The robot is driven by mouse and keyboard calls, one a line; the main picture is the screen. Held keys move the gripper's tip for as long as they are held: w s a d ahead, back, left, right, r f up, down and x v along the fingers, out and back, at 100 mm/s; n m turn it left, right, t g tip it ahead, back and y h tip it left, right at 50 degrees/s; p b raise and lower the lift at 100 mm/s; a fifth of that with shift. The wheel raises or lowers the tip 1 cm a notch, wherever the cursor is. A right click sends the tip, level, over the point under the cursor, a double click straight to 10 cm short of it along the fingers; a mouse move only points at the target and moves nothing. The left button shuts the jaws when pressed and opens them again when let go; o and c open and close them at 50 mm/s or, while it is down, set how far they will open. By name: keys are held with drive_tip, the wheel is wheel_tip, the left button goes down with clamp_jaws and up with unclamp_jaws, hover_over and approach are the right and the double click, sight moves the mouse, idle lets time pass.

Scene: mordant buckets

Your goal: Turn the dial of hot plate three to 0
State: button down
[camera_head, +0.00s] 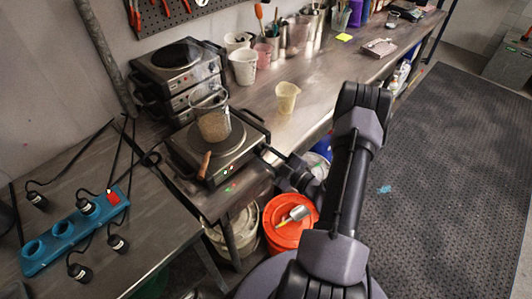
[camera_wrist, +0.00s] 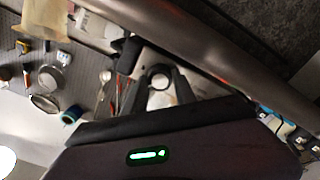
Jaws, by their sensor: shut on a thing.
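A hot plate (camera_head: 180,160) stands on the bench in the head view, with a clear beaker (camera_head: 214,122) of tan contents on top. Red and green marks show on its front; I cannot read a number on it. My gripper (camera_head: 268,155) reaches the right end of its front panel. In the wrist view my gripper's fingers (camera_wrist: 160,95) are shut around what seems to be the dial (camera_wrist: 158,77), a small round knob. The fingers hide most of it. Its setting cannot be read.
More hot plates (camera_head: 180,55) are stacked behind. A wooden handle (camera_head: 204,165) sticks out at the hot plate's front. A yellowish cup (camera_head: 287,98) stands to the right. An orange bucket (camera_head: 288,236) is below the bench.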

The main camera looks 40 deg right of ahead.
drive_tip(key=n, duration=0.6)
drive_tip(key=shift+f, duration=0.1)
drive_tip(key=n, duration=0.6)
drive_tip(key=shift+n+b, duration=0.35)
drive_tip(key=shift+n, duration=0.05)
drive_tip(key=n+b, duration=0.1)
drive_tip(key=n, duration=0.2)
drive_tip(key=shift+n, duration=0.3)
drive_tip(key=n+b, duration=0.1)
drive_tip(key=n, duration=0.2)
drive_tip(key=shift+f+n, duration=0.1)
drive_tip(key=shift+n, duration=0.2)
drive_tip(key=n+b, duration=0.3)
drive_tip(key=n, duration=0.2)
drive_tip(key=shift+n, duration=0.4)
drive_tip(key=c, duration=1)
unclamp_jaws()
